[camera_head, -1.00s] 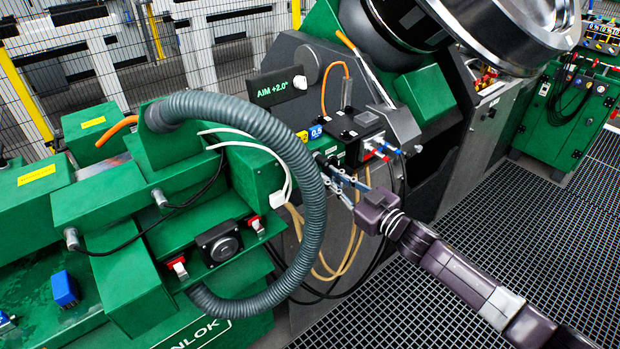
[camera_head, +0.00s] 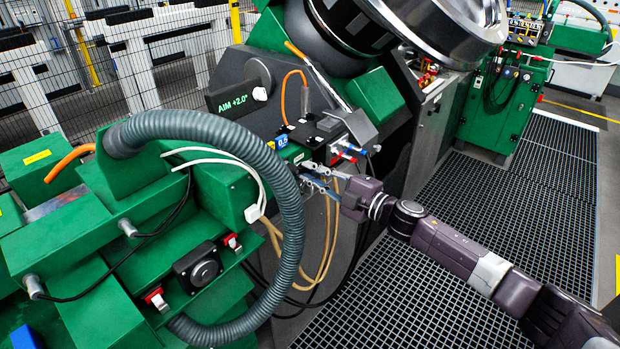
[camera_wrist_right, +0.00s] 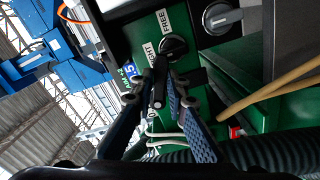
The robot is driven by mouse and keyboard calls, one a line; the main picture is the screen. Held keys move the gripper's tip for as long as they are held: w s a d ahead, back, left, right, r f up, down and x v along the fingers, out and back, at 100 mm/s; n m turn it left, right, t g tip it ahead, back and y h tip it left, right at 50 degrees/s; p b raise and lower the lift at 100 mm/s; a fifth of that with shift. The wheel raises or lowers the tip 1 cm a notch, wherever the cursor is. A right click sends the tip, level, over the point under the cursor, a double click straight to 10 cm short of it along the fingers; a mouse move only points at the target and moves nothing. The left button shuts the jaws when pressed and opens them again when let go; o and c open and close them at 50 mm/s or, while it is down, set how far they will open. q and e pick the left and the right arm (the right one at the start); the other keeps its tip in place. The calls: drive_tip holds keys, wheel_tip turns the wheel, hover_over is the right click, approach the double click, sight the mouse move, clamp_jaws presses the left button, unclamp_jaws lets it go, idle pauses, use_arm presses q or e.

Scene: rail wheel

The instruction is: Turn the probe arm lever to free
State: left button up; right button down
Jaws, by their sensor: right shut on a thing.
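The probe arm lever (camera_wrist_right: 158,82) is a black handle on a round dark hub (camera_wrist_right: 173,46) in the right wrist view. A FREE label (camera_wrist_right: 163,20) and a TIGHT label (camera_wrist_right: 150,53) sit beside the hub. The handle points down in that picture, away from FREE. My right gripper (camera_wrist_right: 158,98) is shut on the lever, with a finger on either side of it. In the head view my right gripper (camera_head: 314,180) is at the end of the green probe arm (camera_head: 290,155), where the lever is too small to make out. My left gripper is not in view.
A thick grey hose (camera_head: 292,200) loops close to the left of the gripper. Tan cables (camera_head: 325,245) hang just below it. A black box with red and blue connectors (camera_head: 335,140) is just above. Floor grating (camera_head: 450,240) lies open to the right.

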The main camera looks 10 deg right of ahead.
drive_tip(key=shift+w+d+r+n, duration=0.15)
drive_tip(key=shift+r+n, duration=0.3)
drive_tip(key=shift+n, duration=0.7)
drive_tip(key=shift+w+d+r+n, duration=0.1)
drive_tip(key=shift+r+n, duration=0.35)
drive_tip(key=shift+n, duration=0.7)
drive_tip(key=shift+r, duration=0.1)
drive_tip(key=c, duration=1.9)
unclamp_jaws()
drive_tip(key=shift+s, duration=0.1)
drive_tip(key=v, duration=1.2)
